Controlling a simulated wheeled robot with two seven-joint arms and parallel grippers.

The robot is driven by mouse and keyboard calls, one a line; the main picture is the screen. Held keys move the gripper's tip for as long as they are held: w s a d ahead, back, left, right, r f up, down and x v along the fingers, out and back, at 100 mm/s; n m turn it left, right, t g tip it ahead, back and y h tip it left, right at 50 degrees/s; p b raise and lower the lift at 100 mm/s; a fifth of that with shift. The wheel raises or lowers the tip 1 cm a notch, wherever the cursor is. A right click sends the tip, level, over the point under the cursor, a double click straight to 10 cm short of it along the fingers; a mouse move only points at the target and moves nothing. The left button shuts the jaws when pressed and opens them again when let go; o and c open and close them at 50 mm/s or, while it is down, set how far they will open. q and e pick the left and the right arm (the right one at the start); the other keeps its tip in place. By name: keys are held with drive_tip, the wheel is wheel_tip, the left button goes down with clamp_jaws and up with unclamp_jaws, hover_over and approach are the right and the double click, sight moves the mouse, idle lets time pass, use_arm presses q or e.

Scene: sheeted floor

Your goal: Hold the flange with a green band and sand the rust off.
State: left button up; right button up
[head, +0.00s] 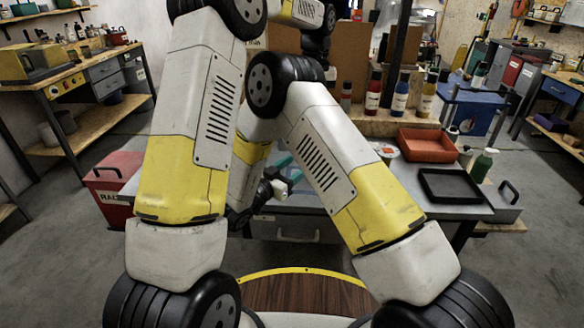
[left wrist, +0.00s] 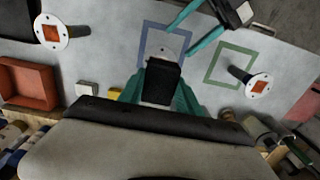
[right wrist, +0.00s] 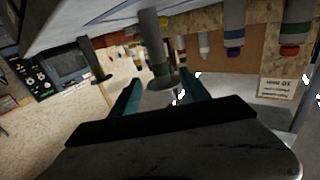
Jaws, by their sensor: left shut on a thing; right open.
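The flange with a green band (right wrist: 160,68) shows in the right wrist view as a grey post with a disc, ahead of my right gripper (right wrist: 158,93). That gripper is open; the flange looks beyond its fingertips. Two rusty-topped flanges show in the left wrist view: one at left (left wrist: 50,32), also in the head view (head: 386,151), and one at right (left wrist: 258,87) by the green outline. Their bands are unclear there. My left gripper (left wrist: 162,88) is shut on a dark block (left wrist: 162,75) above the table.
The grey table carries blue (left wrist: 145,30) and green (left wrist: 228,47) square outlines. A red tray (head: 428,145) and black tray (head: 455,172) occupy its right side. Bottles (head: 400,93) stand along the back. My right gripper (left wrist: 195,30) is close to the left one.

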drive_tip(key=x, duration=1.1)
drive_tip(key=shift+w, duration=0.15)
clamp_jaws()
